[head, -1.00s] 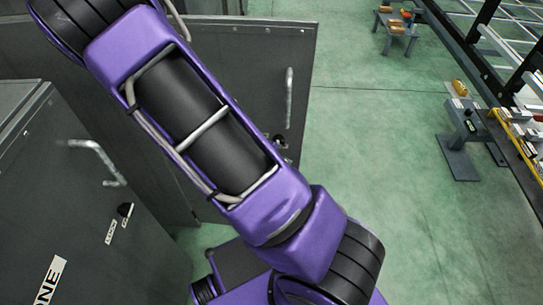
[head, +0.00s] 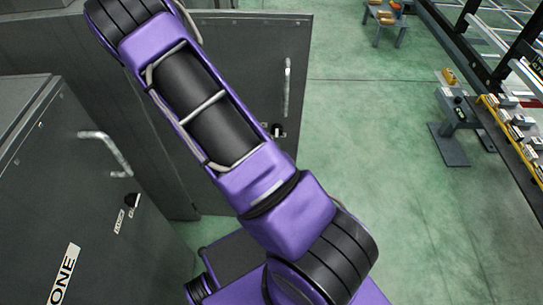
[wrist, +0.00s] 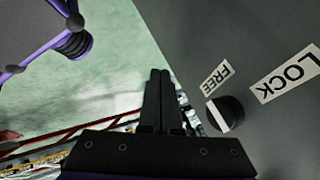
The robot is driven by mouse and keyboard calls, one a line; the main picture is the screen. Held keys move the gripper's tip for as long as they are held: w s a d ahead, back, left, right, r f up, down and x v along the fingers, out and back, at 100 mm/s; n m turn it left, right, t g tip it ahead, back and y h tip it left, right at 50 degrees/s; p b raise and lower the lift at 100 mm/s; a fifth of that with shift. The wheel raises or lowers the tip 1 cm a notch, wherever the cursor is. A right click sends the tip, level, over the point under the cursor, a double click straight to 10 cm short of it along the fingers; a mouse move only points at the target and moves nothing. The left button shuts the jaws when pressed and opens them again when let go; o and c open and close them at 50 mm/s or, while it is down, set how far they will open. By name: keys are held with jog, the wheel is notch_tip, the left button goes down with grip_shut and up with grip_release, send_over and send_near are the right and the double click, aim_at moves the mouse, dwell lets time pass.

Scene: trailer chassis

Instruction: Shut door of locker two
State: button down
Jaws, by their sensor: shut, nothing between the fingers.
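A dark grey door (head: 240,50) with a vertical handle (head: 287,85) and a lock knob (head: 278,130) stands behind my arm in the head view. It appears swung out from a grey locker, and my arm hides much of it. I see no number on it. My gripper (wrist: 158,75) shows only in the wrist view, with its two fingers together and empty. A dark panel (wrist: 245,45) with a black knob (wrist: 225,113) and FREE and LOCK labels lies to the right of the fingers there. I cannot tell whether the fingers touch it.
A locker door marked ONE (head: 64,274), with a handle (head: 106,152), stands at front left in the head view. Green floor (head: 370,200) is open to the right. A grey stand (head: 450,140), a small bench (head: 388,18) and a metal frame (head: 480,40) lie farther right.

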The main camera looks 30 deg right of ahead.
aim_at(286, 148)
jog(key=shift+w+d+f, duration=0.35)
jog(key=shift+w+d, duration=0.5)
jog(key=shift+w, duration=0.05)
jog(key=shift+w+d+f, duration=0.3)
jog(key=shift+w+d, duration=0.5)
jog(key=shift+w, duration=0.1)
jog(key=shift+w+d, duration=0.1)
